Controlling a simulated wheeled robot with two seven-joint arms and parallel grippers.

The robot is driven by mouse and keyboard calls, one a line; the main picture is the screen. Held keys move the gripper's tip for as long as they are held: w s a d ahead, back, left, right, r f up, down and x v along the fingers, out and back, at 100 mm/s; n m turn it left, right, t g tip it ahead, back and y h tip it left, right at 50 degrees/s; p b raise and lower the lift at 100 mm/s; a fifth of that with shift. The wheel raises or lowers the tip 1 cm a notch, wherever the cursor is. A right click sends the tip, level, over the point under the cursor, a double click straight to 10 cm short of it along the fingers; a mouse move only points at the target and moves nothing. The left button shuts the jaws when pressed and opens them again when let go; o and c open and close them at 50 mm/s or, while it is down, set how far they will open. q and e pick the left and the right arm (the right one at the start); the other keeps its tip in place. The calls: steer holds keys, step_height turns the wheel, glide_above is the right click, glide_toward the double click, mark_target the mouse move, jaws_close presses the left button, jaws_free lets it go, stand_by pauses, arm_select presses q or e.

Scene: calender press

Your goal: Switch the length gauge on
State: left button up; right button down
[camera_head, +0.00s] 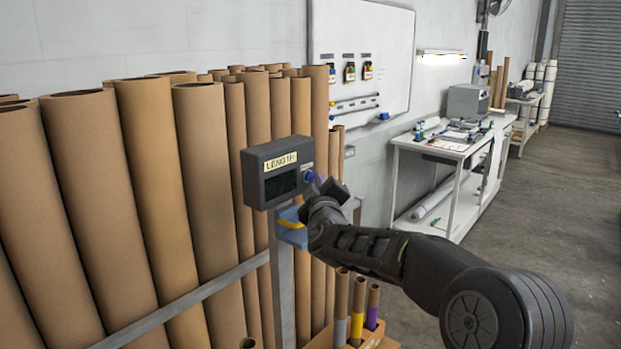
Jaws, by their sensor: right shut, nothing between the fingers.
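The length gauge (278,172) is a dark grey box on a post in the middle of the head view, with a yellow "LENGTH" label (280,161) above a dark screen (280,185). A small blue knob or button (308,177) shows at its right side. My right gripper (318,184) is shut and empty, its tip close beside the blue part. I cannot tell whether it touches. The gripper and wrist hide some of the area right of the gauge. My left gripper is not in view.
Tall cardboard tubes (155,180) stand behind a metal rail (190,302) on the left. A blue holder (291,226) is below the gauge. A box of short tubes (358,310) stands below my arm. A white workbench (440,147) is farther back; the floor at right is clear.

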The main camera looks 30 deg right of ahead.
steer(key=shift+w, duration=0.1)
steer(key=shift+w+a+p, duration=0.15)
steer(key=shift+w+p, duration=0.15)
steer(key=shift+p, duration=0.05)
steer(key=shift+s, duration=0.4)
stand_by(0.4)
steer(key=s+d+b, duration=0.2)
steer(key=s, duration=0.3)
steer(key=shift+s, duration=0.4)
